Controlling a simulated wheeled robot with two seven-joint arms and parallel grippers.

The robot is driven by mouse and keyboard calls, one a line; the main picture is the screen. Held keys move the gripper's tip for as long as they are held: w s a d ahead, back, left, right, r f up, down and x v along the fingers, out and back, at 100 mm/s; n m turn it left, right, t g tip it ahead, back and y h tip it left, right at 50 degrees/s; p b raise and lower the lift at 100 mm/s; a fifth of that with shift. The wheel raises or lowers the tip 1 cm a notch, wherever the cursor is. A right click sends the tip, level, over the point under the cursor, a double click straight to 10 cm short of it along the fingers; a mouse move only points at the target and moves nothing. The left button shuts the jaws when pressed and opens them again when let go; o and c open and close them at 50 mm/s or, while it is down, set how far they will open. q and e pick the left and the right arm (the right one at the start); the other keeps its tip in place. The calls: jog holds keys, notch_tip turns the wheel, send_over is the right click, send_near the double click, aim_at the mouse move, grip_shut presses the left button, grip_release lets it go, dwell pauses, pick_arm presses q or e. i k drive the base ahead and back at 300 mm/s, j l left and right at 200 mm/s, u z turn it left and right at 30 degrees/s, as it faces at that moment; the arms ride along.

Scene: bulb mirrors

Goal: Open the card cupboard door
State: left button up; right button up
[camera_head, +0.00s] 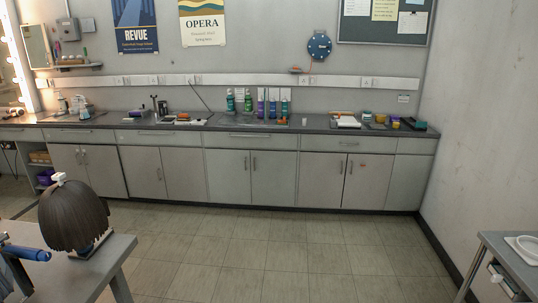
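A row of grey base cupboards runs along the back wall under a dark counter. The cupboard door at the right of the row (368,183) is shut, with a vertical handle and a small red mark near its top. Its neighbouring door (320,180) is shut too. Other shut door pairs stand in the middle (228,178) and at the left (75,172). I cannot tell which one is the card cupboard. Neither of my grippers can be made out in this view.
The tiled floor (270,255) before the cupboards is clear. A grey table (85,275) with a dark wig (75,217) and a blue cylinder (25,253) is at the lower left. A side table (505,262) with a white dish (527,248) is at the lower right.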

aim_at(273, 173)
jog(key=i, duration=2.35)
